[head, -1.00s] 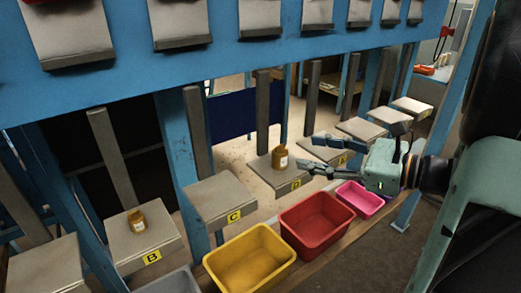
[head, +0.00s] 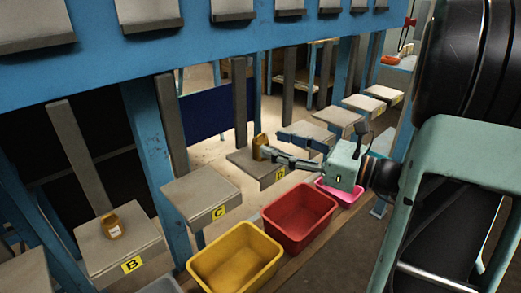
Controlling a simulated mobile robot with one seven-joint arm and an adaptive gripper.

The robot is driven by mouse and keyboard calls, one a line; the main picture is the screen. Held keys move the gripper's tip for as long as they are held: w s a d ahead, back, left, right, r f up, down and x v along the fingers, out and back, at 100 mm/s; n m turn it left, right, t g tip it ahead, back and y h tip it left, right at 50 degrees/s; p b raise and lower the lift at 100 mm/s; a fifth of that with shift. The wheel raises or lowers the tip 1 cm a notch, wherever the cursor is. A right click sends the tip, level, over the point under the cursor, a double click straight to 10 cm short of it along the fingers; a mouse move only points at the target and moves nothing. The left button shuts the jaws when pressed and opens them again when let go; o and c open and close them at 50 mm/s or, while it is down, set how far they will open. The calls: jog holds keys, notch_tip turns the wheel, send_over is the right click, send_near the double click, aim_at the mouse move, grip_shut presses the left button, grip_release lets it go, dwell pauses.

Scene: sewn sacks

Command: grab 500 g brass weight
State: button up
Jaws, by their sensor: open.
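One brass weight (head: 260,147) stands upright on the platform marked D (head: 247,165). A second brass weight (head: 112,226) with a pale label stands on the platform marked B (head: 93,251). The labels are too small to read, so I cannot tell which one is 500 g. My gripper (head: 274,144) is open and empty, reaching in from the right over platform D.
The platform marked C (head: 199,194) is empty, and several empty platforms lie beyond D. Yellow (head: 223,278), red (head: 284,232) and pink (head: 345,199) bins stand in front. Blue uprights (head: 154,145) and grey posts (head: 239,103) rise between and behind the platforms.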

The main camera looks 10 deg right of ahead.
aim_at(268, 143)
jog(key=b+x, duration=0.1)
jog(key=x, duration=0.4)
jog(key=shift+s+f, duration=0.1)
grip_shut()
